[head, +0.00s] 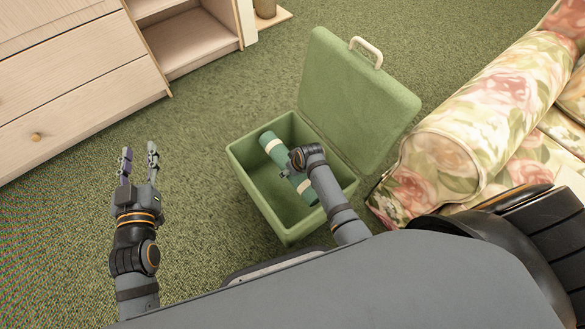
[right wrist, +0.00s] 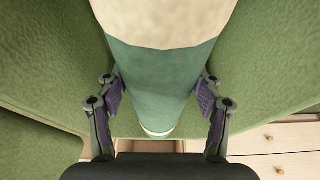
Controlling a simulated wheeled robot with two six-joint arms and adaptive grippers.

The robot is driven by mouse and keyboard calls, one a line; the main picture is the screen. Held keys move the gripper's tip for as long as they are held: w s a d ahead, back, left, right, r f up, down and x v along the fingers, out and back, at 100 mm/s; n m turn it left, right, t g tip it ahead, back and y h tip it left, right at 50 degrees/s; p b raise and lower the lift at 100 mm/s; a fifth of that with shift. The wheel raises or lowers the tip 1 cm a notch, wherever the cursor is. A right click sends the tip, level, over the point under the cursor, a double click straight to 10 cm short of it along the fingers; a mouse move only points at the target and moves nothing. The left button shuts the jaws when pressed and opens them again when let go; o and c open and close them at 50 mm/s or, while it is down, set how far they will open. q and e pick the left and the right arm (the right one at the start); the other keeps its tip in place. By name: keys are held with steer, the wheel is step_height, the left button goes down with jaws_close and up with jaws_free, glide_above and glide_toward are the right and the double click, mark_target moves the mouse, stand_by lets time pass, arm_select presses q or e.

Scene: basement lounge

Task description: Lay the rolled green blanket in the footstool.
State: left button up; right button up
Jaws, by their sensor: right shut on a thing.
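The green footstool (head: 243,156) stands on the carpet as an open box, its lid (head: 352,105) swung up and back to the right. The rolled green blanket (head: 277,149), teal with cream bands, lies slanted within the outline of the box opening. My right gripper (head: 298,163) is over the opening, mostly hidden by its own wrist. In the right wrist view its two fingers are closed on the sides of the blanket (right wrist: 155,85), with box walls around it. Whether the blanket touches the floor of the box is hidden. My left gripper (head: 138,168) is open and empty over the carpet, left of the footstool.
A wooden drawer cabinet (head: 70,70) stands at the upper left. A floral sofa (head: 480,110) is close to the lid on the right. The carpet (head: 200,120) between cabinet and footstool is clear. The lid has a cream handle (head: 366,48).

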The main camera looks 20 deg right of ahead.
steer(key=o, duration=1.5)
steer(key=shift+c, duration=0.2)
steer(key=v, duration=1.2)
steer(key=shift+w, duration=0.1)
